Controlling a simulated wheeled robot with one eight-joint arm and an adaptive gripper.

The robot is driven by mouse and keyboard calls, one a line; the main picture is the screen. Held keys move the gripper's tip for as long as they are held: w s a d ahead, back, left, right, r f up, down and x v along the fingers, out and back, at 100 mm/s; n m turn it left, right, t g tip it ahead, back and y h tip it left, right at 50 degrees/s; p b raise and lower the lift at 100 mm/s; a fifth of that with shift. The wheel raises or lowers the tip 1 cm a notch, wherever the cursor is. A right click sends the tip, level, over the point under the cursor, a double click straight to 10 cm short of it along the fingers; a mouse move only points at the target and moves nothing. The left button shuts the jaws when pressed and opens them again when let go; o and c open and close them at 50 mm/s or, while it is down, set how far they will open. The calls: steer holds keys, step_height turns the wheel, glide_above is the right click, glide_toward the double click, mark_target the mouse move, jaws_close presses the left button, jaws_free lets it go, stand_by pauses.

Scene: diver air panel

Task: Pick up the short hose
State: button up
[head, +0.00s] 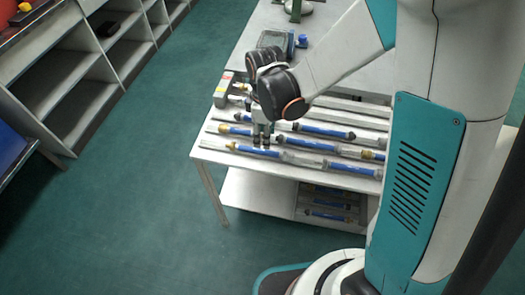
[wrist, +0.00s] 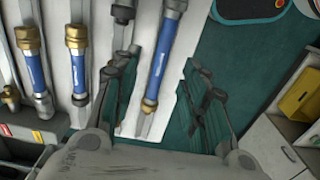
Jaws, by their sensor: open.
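Several blue hoses with brass or grey end fittings lie in rows of pale rails on a white table (head: 210,155). In the front row, a short blue hose (head: 243,149) with a brass left end lies under my gripper (head: 261,142). In the wrist view my gripper (wrist: 158,65) is open. A blue hose (wrist: 161,55) with a brass lower end lies between its spread fingers in the picture, with nothing gripped. Whether the fingers are level with the hose or above it I cannot tell. I cannot tell by length which hose is the shortest.
Other hoses lie close by in the wrist view, a brass-ended one (wrist: 77,60) among them. A grey box (head: 228,92) and a dark tray (head: 273,40) stand farther back. More hoses lie on the lower shelf (head: 255,195).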

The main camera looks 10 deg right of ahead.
mark_target(260, 152)
steer(key=shift+s+a+f+b, duration=0.15)
steer(key=shift+f+b, duration=0.6)
steer(key=shift+f, duration=1.2)
steer(key=shift+w+a+f+b, duration=0.1)
steer(key=shift+f+b, duration=0.65)
steer(key=shift+f, duration=1.2)
jaws_close()
